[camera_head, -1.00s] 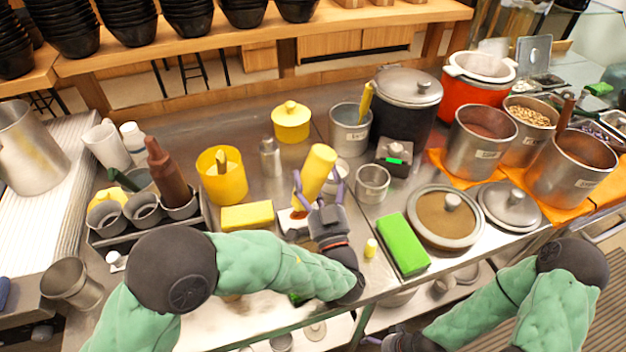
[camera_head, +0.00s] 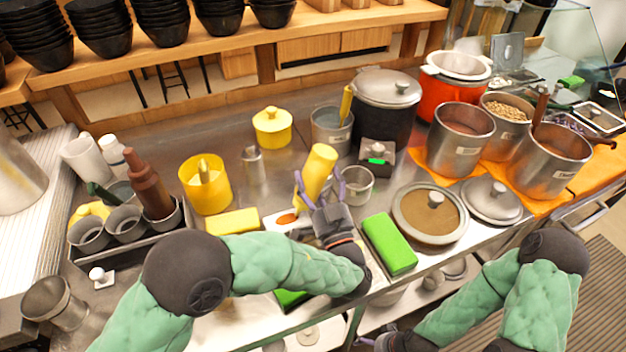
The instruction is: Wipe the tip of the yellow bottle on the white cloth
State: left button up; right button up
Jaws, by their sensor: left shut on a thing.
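The yellow bottle (camera_head: 318,166) is held in my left gripper (camera_head: 320,190), whose purple fingers are shut around it. The bottle is tilted, with its broad end up and to the right. The white cloth (camera_head: 271,221) lies on the counter just left of the gripper and bears an orange-red smear. I cannot tell whether the tip touches the cloth. My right gripper (camera_head: 372,342) is only partly visible at the bottom edge, low beside the counter; its jaws cannot be made out.
A yellow sponge (camera_head: 232,222) lies left of the cloth, and a green box (camera_head: 389,244) lies right of my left gripper. A metal shaker (camera_head: 253,166) and a small steel cup (camera_head: 357,185) stand behind.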

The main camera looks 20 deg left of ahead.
aim_at(323, 170)
pick_arm(q)
jog(key=shift+r, duration=0.1)
dwell(0.3)
jog(key=shift+r+p, duration=0.35)
jog(key=shift+r, duration=2.6)
jog(key=shift+r, duration=0.1)
